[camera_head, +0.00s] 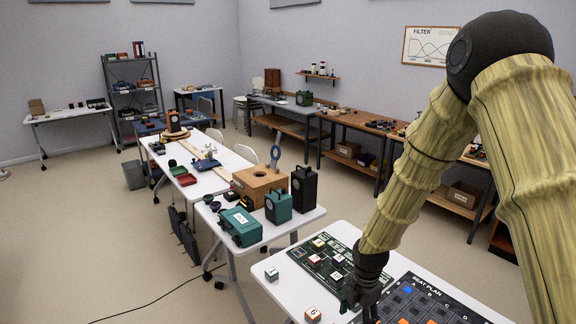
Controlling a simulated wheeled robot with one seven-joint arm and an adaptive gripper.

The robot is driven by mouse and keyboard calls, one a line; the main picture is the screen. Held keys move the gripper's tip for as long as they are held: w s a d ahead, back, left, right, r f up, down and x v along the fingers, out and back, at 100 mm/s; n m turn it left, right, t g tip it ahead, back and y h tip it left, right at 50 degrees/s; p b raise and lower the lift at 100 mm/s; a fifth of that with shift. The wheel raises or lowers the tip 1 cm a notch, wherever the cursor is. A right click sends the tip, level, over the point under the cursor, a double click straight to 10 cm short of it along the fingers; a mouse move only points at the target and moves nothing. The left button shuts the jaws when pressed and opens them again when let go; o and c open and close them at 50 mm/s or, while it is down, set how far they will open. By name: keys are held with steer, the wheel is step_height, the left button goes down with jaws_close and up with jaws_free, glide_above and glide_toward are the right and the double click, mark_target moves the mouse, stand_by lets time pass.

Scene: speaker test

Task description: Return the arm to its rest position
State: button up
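My arm comes in from the right edge, with yellowish ridged covers and a dark round elbow joint. It bends down steeply to my dark gripper (360,303), which hangs over the front white table (277,293). The gripper is between a dark green board (296,254) with several small lettered cubes and the dark BEAT PLAN board (436,287). The fingers are small and dark against the boards. I cannot tell whether they are open or shut, or whether they touch anything.
Loose cubes lie near the table's left edge (272,273) and front (312,314). Behind, a second table carries a teal case (240,227), a wooden box (257,185) and a black speaker (304,188). A cable (150,303) lies on the otherwise open floor at left.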

steer(key=s+f+m+y+b, duration=0.1)
steer(key=s+f+m+b, duration=0.1)
steer(key=s+f+m, duration=0.45)
steer(key=s+f+m+b, duration=0.2)
steer(key=s+f+m, duration=0.2)
steer(key=s+f, duration=0.55)
steer(key=s+d+f+m+b, duration=0.1)
steer(key=s+f+m+b, duration=0.1)
steer(key=s+f+m, duration=0.4)
steer(key=s+d+f+m+h+b, duration=0.1)
steer(key=s+d+f+m+b, duration=0.1)
steer(key=s+f+m, duration=0.5)
steer(key=s+f+b, duration=0.1)
steer(key=s, duration=0.4)
steer(key=shift+d, duration=0.25)
steer(key=shift+f+m, duration=0.1)
steer(key=shift+m, duration=0.15)
